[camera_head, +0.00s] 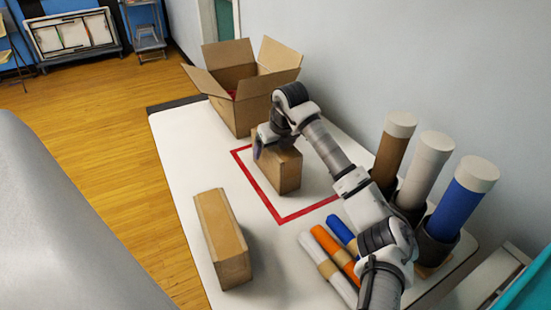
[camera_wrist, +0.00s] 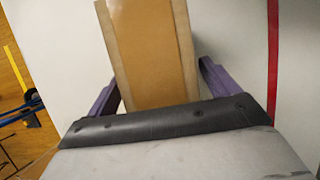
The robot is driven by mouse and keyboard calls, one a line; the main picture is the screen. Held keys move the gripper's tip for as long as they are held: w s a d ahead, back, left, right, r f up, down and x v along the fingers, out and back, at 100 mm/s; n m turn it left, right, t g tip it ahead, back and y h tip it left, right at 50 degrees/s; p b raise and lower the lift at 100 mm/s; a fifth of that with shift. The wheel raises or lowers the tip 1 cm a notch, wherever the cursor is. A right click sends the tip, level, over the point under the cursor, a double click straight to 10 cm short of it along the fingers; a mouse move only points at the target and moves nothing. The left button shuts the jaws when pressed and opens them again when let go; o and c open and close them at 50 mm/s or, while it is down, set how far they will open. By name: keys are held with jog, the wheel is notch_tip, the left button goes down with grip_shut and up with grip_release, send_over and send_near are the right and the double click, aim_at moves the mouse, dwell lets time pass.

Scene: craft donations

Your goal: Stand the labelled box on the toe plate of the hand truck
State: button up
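A brown cardboard box with a paler strip along its top (camera_head: 289,171) stands on the table, inside the red tape outline. My gripper (camera_head: 260,147) is at this box's upper far end. In the wrist view, my two purple fingers (camera_wrist: 160,85) are on either side of a brown box (camera_wrist: 150,45), close to its edges. Whether they press on it cannot be told, as the tips pass out of sight beside it. A second brown box (camera_head: 222,240) lies nearer on the table. No label shows on either box. I cannot make out the hand truck's toe plate.
An open carton (camera_head: 238,88) stands at the table's far end. Several capped tubes (camera_head: 425,175) stand on the right, with rolls (camera_head: 330,255) lying before them. A wall borders the right.

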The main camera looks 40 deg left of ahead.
jog(key=c, duration=1.2)
jog(key=shift+c, duration=0.4)
jog(key=shift+r, duration=0.15)
